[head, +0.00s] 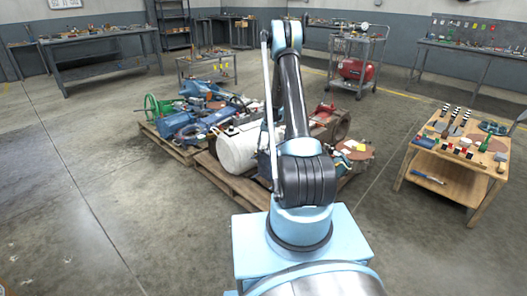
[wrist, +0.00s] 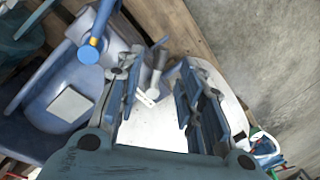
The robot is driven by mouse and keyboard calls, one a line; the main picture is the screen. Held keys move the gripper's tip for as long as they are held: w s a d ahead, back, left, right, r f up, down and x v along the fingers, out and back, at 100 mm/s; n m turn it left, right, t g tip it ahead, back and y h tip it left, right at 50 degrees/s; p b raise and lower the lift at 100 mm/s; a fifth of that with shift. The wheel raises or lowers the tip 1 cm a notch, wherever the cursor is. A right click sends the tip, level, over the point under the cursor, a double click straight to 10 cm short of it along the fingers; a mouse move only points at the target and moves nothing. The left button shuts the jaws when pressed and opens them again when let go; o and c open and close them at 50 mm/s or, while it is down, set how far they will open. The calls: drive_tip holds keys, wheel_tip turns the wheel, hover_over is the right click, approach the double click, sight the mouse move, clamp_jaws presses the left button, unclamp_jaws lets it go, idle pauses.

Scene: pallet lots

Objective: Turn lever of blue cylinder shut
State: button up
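My gripper (wrist: 160,72) is open in the wrist view, its two blue-grey fingers spread apart with nothing held between them. A large blue rounded body (wrist: 58,100) with a pale square label lies to the left of the fingers; it may be the blue cylinder. A blue bar with a yellow band and a round blue end (wrist: 90,50) stands over it, close to the left finger. A small grey fitting with a pale handle (wrist: 150,88) shows between the fingers; I cannot tell which part is the lever. In the head view my arm hides the gripper.
A white tank (head: 238,149) lies on a wooden pallet (head: 247,186), beside blue machinery (head: 190,124) and a green wheel (head: 152,107). A wooden cart (head: 442,167) with tools stands at right. The floor at left is clear.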

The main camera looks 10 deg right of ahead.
sight(263, 148)
drive_tip(key=shift+a+f, duration=0.2)
drive_tip(key=shift+f, duration=0.75)
drive_tip(key=shift+a+f, duration=0.15)
drive_tip(key=shift+f, duration=0.75)
clamp_jaws()
drive_tip(key=shift+d, duration=0.25)
